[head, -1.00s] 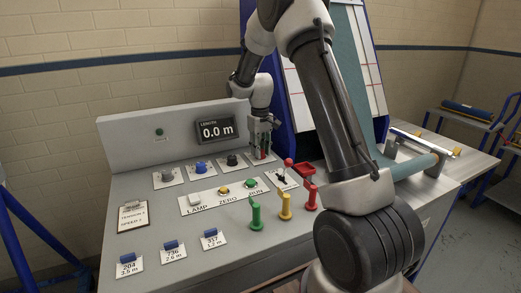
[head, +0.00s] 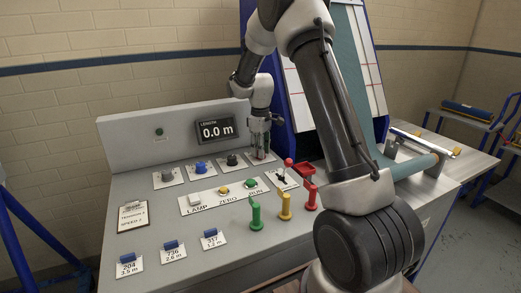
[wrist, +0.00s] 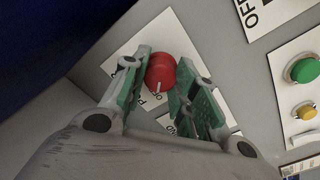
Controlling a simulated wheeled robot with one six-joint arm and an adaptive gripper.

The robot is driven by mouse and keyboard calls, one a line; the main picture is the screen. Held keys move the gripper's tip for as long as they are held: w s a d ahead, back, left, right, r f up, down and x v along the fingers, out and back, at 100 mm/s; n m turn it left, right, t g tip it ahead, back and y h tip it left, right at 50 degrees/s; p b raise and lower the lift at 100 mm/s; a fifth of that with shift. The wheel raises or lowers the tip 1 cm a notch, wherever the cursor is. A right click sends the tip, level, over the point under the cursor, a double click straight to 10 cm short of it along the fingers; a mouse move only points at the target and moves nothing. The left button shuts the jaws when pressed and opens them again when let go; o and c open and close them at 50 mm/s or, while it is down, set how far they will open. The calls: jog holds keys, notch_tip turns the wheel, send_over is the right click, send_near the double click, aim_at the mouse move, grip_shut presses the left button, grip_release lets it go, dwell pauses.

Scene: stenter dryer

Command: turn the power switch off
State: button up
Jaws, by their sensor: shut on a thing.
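The power switch is a red round knob (wrist: 161,70) on a white label plate (wrist: 123,60) in the wrist view. A white pointer line on the knob's lower side points toward small lettering that seems to read "OFF". My gripper (wrist: 163,84) has its green-padded fingers on either side of the knob and is shut on it. In the head view my gripper (head: 260,146) reaches down to the panel's back right, below the display's right side. It hides the knob there.
Left of my gripper are black (head: 232,159), blue (head: 201,166) and grey (head: 166,176) knobs. A red-balled lever (head: 289,163) stands close to the right. Green (head: 256,213), yellow (head: 285,205) and red (head: 311,197) handles stand in front. The display (head: 215,130) reads 0.0 m.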

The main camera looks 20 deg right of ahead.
jog(key=o, duration=1.1)
jog(key=shift+c, duration=0.2)
notch_tip(320, 180, up, 12)
jog(key=shift+a, duration=0.1)
